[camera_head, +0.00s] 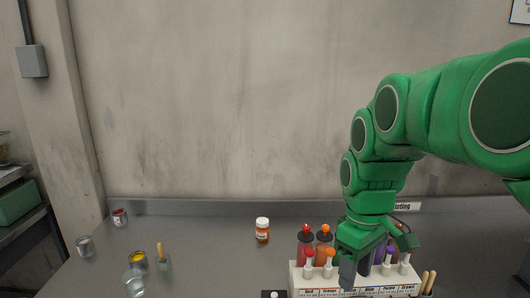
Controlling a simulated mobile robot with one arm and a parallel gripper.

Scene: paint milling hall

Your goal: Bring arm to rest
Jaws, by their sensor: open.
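My green arm reaches in from the right side of the head view and bends down over the table. My gripper (375,255) is open, with its jaws spread just above and in front of a white rack (312,286) of colored bottles. The gripper and wrist hide the middle of the rack and some bottles behind them. I cannot tell whether a finger touches the rack. Nothing shows held between the jaws.
The rack holds a red bottle (305,247), an orange bottle (324,245) and small droppers. An orange jar (262,230) stands left of it. The grey table (215,255) is clear between; a wall rises behind.

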